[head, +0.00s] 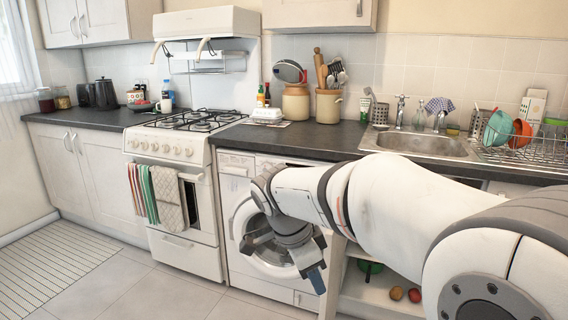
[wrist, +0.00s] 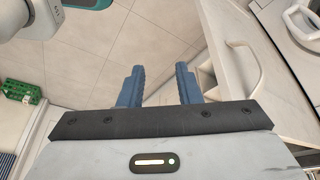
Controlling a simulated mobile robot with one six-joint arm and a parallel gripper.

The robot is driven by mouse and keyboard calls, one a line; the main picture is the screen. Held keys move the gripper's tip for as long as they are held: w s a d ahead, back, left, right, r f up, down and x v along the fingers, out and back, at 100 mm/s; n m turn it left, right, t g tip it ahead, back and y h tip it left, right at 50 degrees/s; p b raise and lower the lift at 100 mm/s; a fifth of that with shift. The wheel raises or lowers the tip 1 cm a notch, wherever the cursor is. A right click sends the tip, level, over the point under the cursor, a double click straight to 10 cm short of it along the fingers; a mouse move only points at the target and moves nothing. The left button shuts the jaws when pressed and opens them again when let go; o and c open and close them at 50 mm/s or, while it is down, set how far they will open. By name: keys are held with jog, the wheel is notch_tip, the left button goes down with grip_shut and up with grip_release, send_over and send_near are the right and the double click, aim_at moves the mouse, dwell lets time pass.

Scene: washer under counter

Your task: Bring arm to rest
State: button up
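My arm reaches in from the right in the head view, across the front of the counter. My gripper (head: 316,272) hangs low in front of the white washing machine (head: 235,180), partly covering its round door (head: 243,222). In the wrist view, the two blue fingers of my gripper (wrist: 160,88) stand apart with nothing between them, and floor tiles show through the gap. I cannot tell from the head view whether the washer door is fully closed.
A white panel with a curved handle (wrist: 246,65) stands close right of the fingers in the wrist view. The stove (head: 180,215) stands left of the washer. Floor (head: 160,290) is clear at front left.

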jog(key=s+d+r+n+t+y+p, duration=0.1)
jog(key=s+d+r+n+y+p, duration=0.1)
jog(key=s+d+r+n+p, duration=0.2)
jog(key=s+d+r+n+t+y+p, duration=0.1)
jog(key=s+d+r+n+p, duration=0.4)
jog(key=s+r+n+p, duration=0.5)
notch_tip(320, 180, up, 4)
jog(key=y+p, duration=0.1)
jog(key=p, duration=0.8)
jog(key=shift+s+n, duration=0.25)
jog(key=shift+n, duration=0.05)
jog(key=shift+d+f, duration=0.1)
jog(key=shift+d, duration=0.05)
